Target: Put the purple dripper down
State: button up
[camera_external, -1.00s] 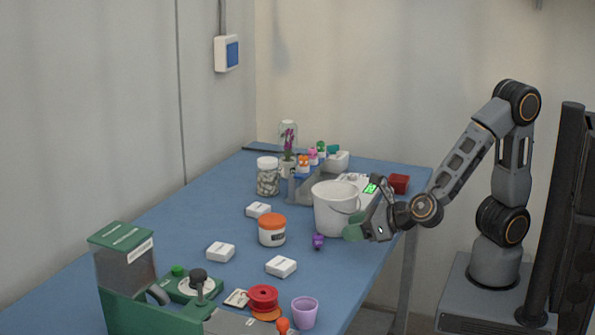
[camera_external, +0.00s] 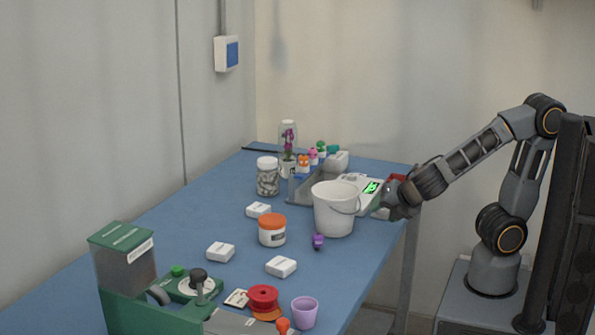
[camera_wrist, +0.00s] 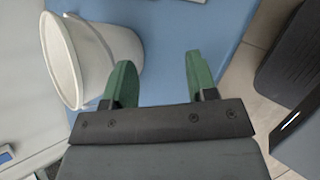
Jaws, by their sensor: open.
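The purple dripper (camera_external: 318,241) lies on the blue table just in front of the white bucket, touching nothing of mine. My gripper (camera_external: 380,206) is to the right of the bucket near the table's right edge, apart from the dripper. In the wrist view my gripper (camera_wrist: 155,80) shows two green fingers spread apart with nothing between them. The dripper does not show in the wrist view.
The white bucket (camera_external: 334,212) stands close to my gripper; it also shows in the wrist view (camera_wrist: 88,55). A scale with a green display (camera_external: 371,188) and a red box (camera_external: 397,179) are behind. An orange-lidded jar (camera_external: 272,231) and white boxes stand left. A purple cup (camera_external: 305,312) stands in front.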

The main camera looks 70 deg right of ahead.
jog(key=s+d+m+g, duration=0.1)
jog(key=m, duration=0.2)
jog(key=s+d+f+m+g, duration=0.1)
jog(key=d+m, duration=0.1)
jog(key=m, duration=0.1)
jog(key=s+d+m+g, duration=0.1)
jog(key=d+m, duration=0.1)
jog(key=m, duration=0.1)
jog(key=shift+d+f+g, duration=0.1)
jog(key=shift+f+g, duration=0.1)
jog(key=shift+g, duration=0.1)
jog(key=m, duration=0.2)
jog(key=s+m+g+y, duration=0.1)
jog(key=m, duration=0.1)
jog(key=s+d+m+y, duration=0.1)
jog(key=m, duration=0.2)
jog(key=shift+f+g, duration=0.2)
jog(key=shift+g, duration=0.2)
jog(key=m, duration=0.2)
jog(key=m+y, duration=0.2)
jog(key=m, duration=0.1)
jog(key=shift+s+a+r+m, duration=0.1)
jog(key=shift+s+r+m, duration=0.2)
jog(key=shift+s, duration=0.05)
